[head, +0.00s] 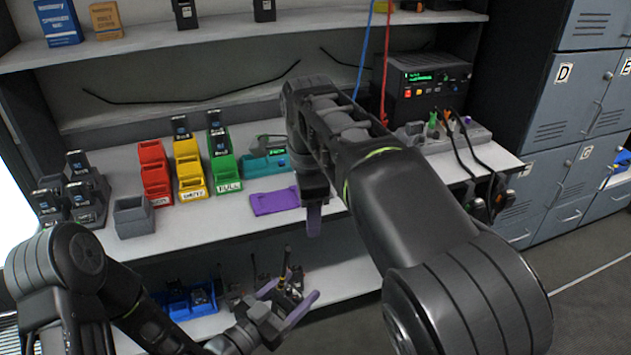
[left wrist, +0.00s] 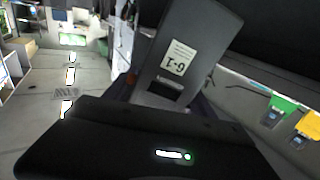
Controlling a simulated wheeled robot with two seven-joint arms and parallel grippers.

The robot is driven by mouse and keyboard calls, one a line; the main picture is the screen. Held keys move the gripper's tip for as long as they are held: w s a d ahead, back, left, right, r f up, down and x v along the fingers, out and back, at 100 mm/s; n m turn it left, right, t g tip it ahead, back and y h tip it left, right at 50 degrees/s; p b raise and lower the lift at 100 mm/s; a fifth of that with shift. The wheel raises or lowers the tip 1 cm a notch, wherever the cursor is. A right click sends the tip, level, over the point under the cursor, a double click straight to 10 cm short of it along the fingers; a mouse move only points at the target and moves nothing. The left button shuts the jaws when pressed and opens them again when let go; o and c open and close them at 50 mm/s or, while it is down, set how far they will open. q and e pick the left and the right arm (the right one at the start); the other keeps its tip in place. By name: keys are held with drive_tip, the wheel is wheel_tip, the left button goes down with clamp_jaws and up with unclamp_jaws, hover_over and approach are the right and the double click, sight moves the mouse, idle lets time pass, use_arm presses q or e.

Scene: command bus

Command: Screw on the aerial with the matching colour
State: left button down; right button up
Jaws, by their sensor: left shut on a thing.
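My left gripper (head: 290,308), with purple fingers, is low in front of the lower shelf. It is shut on a small dark handset (head: 291,283). A thin dark stick with a yellowish part (head: 285,266) rises there; I cannot tell whether it is joined to the handset. In the left wrist view, the dark handset (left wrist: 172,82) carries a white label that seems to read G-1, upside down. Small green and purple tops, perhaps of aerials, stand in a grey block (head: 476,133) on the right of the counter. My right gripper (head: 314,215) points down above the counter's front edge; its opening is hidden.
A grey bin (head: 133,216), a purple mat (head: 274,201) and a teal device (head: 266,164) are nearby. A black radio set (head: 428,85) stands behind. Blue bins (head: 180,306) sit on the lower shelf.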

drive_tip(key=r+m, duration=0.1)
drive_tip(key=m, duration=0.2)
drive_tip(key=w+r+m+t, duration=0.1)
drive_tip(key=r+m, duration=0.1)
drive_tip(key=m, duration=0.2)
drive_tip(key=w+d+r+m, duration=0.1)
drive_tip(key=m, duration=0.2)
drive_tip(key=shift+w+r+m+t, duration=0.1)
drive_tip(key=shift+r+m+t, duration=0.2)
drive_tip(key=shift+r+t, duration=0.1)
drive_tip(key=shift+d+f, duration=0.1)
